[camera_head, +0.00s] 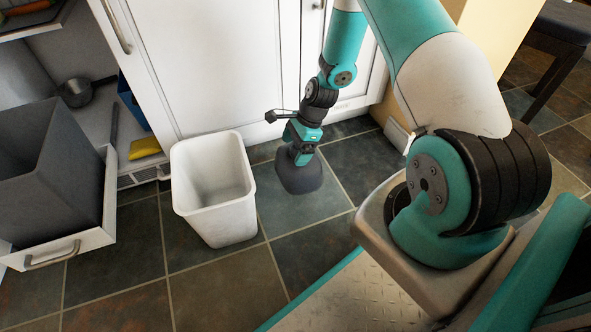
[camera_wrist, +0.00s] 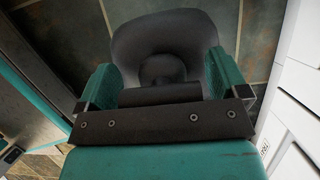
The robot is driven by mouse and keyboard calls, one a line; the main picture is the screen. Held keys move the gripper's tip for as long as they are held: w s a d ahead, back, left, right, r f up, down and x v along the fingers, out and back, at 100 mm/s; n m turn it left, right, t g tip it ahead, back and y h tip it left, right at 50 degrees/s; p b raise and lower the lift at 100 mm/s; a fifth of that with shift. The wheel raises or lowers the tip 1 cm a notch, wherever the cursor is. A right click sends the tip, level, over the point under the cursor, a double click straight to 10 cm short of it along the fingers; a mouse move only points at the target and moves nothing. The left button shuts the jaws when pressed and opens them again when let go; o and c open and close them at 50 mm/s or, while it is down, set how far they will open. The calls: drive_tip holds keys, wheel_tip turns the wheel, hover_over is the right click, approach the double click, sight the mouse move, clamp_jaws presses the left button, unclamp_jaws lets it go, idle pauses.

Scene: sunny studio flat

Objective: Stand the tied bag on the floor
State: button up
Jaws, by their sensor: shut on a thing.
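The tied bag (camera_head: 300,178) is dark grey and rounded, and it is at or just above the tiled floor, right of the white bin. I cannot tell whether its base touches the tiles. My gripper (camera_head: 303,150) points down from above and is shut on the bag's top. In the wrist view the bag (camera_wrist: 165,35) fills the space between and beyond the two teal fingers of my gripper (camera_wrist: 160,85). The bag's neck is partly hidden by the gripper.
An empty white bin (camera_head: 214,190) stands left of the bag. A pulled-out drawer (camera_head: 75,240) holds a grey bin (camera_head: 50,165) at the left. White cabinet doors (camera_head: 230,60) rise behind. A yellow item (camera_head: 145,148) lies under the counter. Floor tiles (camera_head: 215,280) in front are clear.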

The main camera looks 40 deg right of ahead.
sight(308, 179)
wheel_tip(308, 179, down, 6)
drive_tip(key=b, duration=0.3)
drive_tip(key=shift+f, duration=0.25)
drive_tip(key=shift+r, duration=0.1)
drive_tip(key=o, duration=1.5)
